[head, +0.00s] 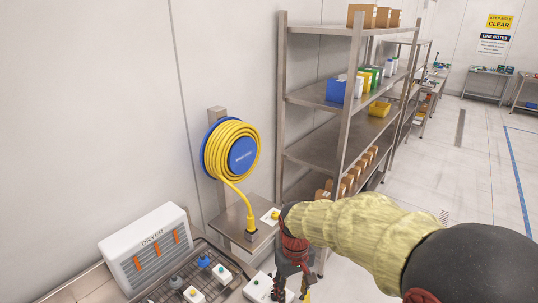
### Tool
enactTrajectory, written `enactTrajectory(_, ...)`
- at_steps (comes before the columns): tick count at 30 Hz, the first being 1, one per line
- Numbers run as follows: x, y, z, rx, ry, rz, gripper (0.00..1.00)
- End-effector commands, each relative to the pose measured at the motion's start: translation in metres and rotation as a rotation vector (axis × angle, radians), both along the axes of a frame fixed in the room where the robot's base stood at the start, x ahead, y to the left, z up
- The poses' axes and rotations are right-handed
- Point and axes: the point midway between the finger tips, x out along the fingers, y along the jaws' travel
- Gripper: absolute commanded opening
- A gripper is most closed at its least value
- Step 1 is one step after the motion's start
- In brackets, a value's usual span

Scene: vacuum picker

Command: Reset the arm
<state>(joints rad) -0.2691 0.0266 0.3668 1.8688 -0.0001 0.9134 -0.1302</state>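My arm, in a yellow ribbed sleeve, reaches in from the lower right of the head view. My gripper (290,292) hangs from its end at the bottom middle, pointing down. Its dark and red fingers are small and partly cut off by the frame's lower edge. I cannot tell whether they are apart or hold anything. A white box (257,287) lies just left of the gripper, partly hidden by it.
A yellow hose reel (236,148) hangs on the wall above a small metal shelf (229,221). A white dryer (149,248) and a rack (168,289) with several small blocks stand lower left. Metal shelving (312,150) rises behind my arm. Open floor (480,180) lies right.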

Motion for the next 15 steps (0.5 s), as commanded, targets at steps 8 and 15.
enactTrajectory(8,-0.074,-0.05,0.052,0.031,-0.12,-0.162,0.46)
enactTrajectory(15,-0.137,-0.086,0.078,0.064,-0.258,-0.277,0.46)
